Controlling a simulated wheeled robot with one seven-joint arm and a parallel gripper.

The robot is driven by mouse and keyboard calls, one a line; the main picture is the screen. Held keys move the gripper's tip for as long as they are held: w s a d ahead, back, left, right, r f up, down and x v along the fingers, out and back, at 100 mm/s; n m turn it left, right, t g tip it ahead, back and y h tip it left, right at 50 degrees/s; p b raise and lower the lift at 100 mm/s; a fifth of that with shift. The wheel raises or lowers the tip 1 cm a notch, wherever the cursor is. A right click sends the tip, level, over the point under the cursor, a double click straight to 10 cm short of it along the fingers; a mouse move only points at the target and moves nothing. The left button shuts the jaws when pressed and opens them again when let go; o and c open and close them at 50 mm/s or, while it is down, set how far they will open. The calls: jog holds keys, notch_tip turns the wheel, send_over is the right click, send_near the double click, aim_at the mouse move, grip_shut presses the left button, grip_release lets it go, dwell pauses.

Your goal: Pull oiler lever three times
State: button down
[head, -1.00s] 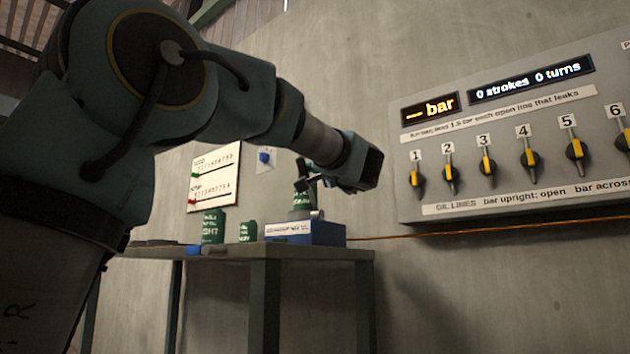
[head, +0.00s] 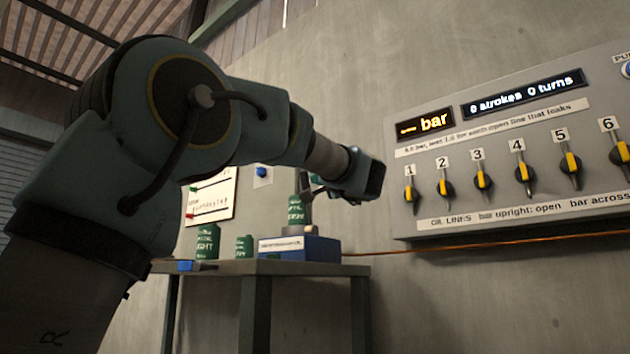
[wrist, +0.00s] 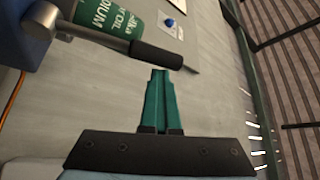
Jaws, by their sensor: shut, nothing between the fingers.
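The oiler stands on the table with a green reservoir (head: 296,212) above a blue base (head: 300,248). In the wrist view the reservoir (wrist: 108,22) is at the upper left, its label partly cut off. The lever's black grip (wrist: 157,54) reaches across the upper middle from a grey metal pivot (wrist: 38,20). My gripper (wrist: 160,73) is shut and empty, its teal fingertips just below the grip in the picture; I cannot tell whether they touch it. In the head view the fingers are mostly hidden by my wrist. The display (head: 524,92) reads 0 strokes, 0 turns.
The table (head: 255,267) also holds green cans (head: 208,240) to the oiler's left. A grey wall panel (head: 440,148) with numbered yellow-barred valves (head: 482,180) is at the right. A copper-coloured line (head: 450,244) runs from the oiler below the panel.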

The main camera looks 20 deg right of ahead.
jog(key=v, duration=1)
jog(key=shift+d+r, duration=0.2)
jog(key=shift+r, duration=0.1)
jog(key=shift+r+p, duration=0.1)
jog(key=shift+p, duration=0.2)
